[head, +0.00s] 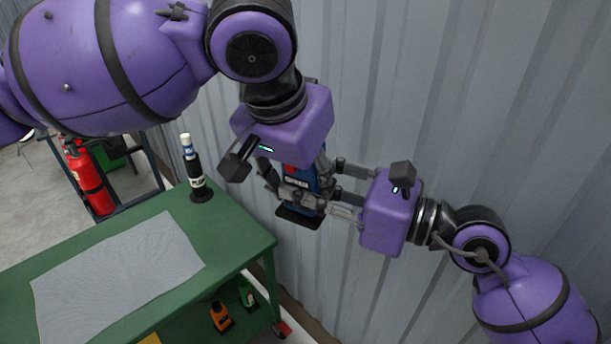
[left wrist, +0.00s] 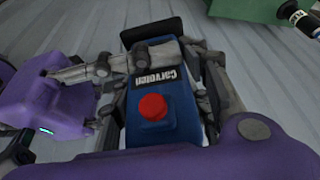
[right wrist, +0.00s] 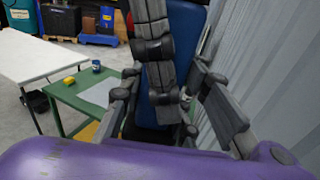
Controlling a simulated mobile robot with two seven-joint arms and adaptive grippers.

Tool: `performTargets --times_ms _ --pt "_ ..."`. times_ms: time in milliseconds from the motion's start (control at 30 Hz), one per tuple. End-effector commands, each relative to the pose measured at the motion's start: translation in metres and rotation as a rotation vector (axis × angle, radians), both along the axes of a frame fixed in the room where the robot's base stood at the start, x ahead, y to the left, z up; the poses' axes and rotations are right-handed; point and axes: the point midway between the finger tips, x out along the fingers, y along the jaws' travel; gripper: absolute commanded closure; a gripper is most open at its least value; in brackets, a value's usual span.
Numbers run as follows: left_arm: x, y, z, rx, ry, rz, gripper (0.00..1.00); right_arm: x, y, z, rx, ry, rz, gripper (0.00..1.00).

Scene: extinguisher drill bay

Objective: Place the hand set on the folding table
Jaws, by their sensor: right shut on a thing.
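The hand set is a blue block with a red button and white lettering; it hangs between my two grippers in the head view (head: 297,186), above the floor beside the green bench. My right gripper (head: 338,198) is shut on it from the right side. My left gripper (head: 293,180) is around its upper part from above, its fingers spread on either side. The left wrist view shows the red-button face (left wrist: 151,107) between these fingers, with a right finger across it. In the right wrist view, a grey finger partly hides the hand set. A white table (right wrist: 35,58), probably the folding table, stands at left there.
A green bench (head: 245,243) with a grey cloth (head: 120,275) and a black-and-white canister (head: 196,178) stands at left. A red extinguisher (head: 90,180) is behind it. Bottles stand on its lower shelf. A corrugated wall (head: 420,90) is close behind my grippers.

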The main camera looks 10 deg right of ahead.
Motion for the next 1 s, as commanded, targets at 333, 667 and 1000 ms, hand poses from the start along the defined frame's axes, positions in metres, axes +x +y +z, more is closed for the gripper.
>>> performTargets --times_ms 333,667,1000 --pt "-0.003 -0.003 0.001 -0.006 0.003 -0.007 1.0 -0.001 0.001 0.003 0.004 -0.007 0.002 0.56" --pt "-0.002 -0.002 0.001 -0.005 0.001 -0.005 1.0 0.0 0.0 0.002 0.003 -0.003 0.001 0.49" --pt "-0.001 -0.002 0.001 -0.005 0.0 -0.004 1.0 -0.024 -0.03 -0.001 0.001 0.003 -0.003 0.49"
